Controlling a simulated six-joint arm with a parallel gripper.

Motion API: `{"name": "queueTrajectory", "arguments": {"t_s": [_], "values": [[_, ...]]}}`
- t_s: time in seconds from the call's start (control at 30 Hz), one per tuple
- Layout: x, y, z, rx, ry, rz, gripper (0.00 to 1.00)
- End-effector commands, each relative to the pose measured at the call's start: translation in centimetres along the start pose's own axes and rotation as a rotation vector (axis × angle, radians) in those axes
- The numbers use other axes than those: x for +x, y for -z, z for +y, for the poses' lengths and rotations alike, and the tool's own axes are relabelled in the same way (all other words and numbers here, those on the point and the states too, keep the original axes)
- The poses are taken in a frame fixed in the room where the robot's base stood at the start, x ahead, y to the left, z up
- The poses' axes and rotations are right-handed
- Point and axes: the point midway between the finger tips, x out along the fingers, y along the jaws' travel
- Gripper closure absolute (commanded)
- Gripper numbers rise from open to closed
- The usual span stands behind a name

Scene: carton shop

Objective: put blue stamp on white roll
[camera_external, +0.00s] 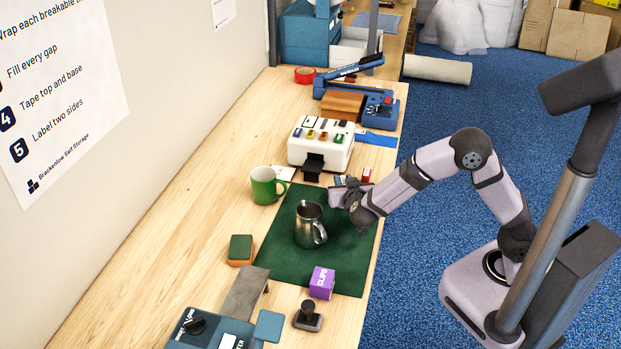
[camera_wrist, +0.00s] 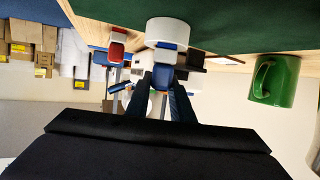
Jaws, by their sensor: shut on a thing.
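In the wrist view, which is upside down, my gripper (camera_wrist: 162,88) is shut on the blue stamp (camera_wrist: 163,74). In the external view my gripper (camera_external: 337,196) is low over the right part of the mat, beside the steel pitcher.
A steel pitcher (camera_external: 310,227) and a purple box (camera_external: 322,282) stand on the green mat (camera_external: 276,259). A green mug (camera_external: 264,186) stands left of it. A red-topped item (camera_external: 367,174) is close behind my gripper. A white machine (camera_external: 321,146) stands farther back.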

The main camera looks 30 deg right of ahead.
Motion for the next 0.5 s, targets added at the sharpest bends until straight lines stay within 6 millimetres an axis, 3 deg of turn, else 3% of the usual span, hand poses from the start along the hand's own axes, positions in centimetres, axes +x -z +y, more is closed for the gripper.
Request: {"name": "queueTrajectory", "arguments": {"t_s": [0.03, 0.1, 0.5], "values": [[0.02, -0.05, 0.01, -0.001, 0.0, 0.0, 0.72], [0.01, -0.03, 0.01, -0.001, 0.0, 0.0, 0.61], [-0.21, 0.37, -0.01, 0.0, 0.001, 0.0, 0.61]]}}
